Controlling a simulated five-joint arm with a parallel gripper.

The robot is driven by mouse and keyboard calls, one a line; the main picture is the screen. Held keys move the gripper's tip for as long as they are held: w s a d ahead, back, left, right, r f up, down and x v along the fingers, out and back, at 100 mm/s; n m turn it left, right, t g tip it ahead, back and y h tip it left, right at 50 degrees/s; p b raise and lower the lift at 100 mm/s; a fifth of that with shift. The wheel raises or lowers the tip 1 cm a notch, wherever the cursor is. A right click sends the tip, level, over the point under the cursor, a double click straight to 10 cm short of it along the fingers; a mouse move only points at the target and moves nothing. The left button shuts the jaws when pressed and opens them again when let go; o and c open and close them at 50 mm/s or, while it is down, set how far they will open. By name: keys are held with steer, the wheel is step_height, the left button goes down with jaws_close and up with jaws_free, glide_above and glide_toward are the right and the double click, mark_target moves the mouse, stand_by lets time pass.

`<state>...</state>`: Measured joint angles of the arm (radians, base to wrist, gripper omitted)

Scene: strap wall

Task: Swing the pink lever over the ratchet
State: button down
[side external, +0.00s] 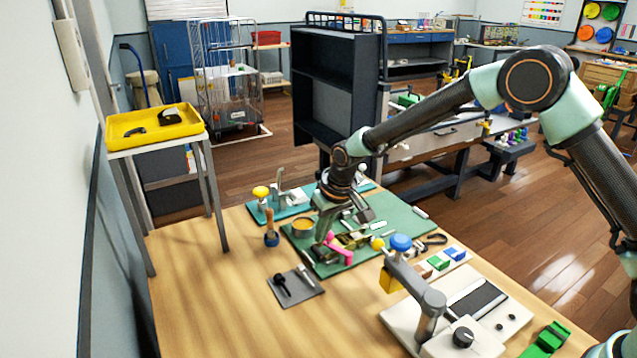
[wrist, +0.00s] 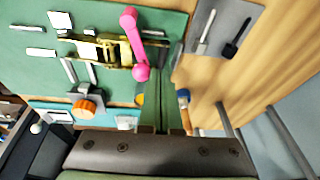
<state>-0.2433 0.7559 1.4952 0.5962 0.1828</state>
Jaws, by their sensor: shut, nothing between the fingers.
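The pink lever (side external: 338,248) sits on a brass ratchet (side external: 352,239) fixed to a green board (side external: 400,220). In the wrist view the lever (wrist: 133,40) lies across the right end of the ratchet (wrist: 95,52), with a round pink knob at each end. My gripper (side external: 322,236) points down at the lever's left side in the side view. In the wrist view its fingers (wrist: 163,80) are together and empty, just right of the lever's lower knob. I cannot tell whether they touch it.
A grey mat (side external: 308,292) with two small tools lies near the board. A blue-based brush (side external: 271,239) stands left of it. A blue-knobbed post (side external: 400,243) rises at the right. The front left of the table (side external: 200,290) is clear.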

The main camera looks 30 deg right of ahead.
steer(key=shift+w+d+m, duration=0.2)
steer(key=shift+d+m, duration=0.05)
steer(key=shift+m, duration=0.25)
stand_by(0.6)
steer(key=s+a+r, duration=0.3)
steer(key=a+r, duration=0.3)
steer(key=r, duration=0.4)
steer(key=shift+r, duration=0.2)
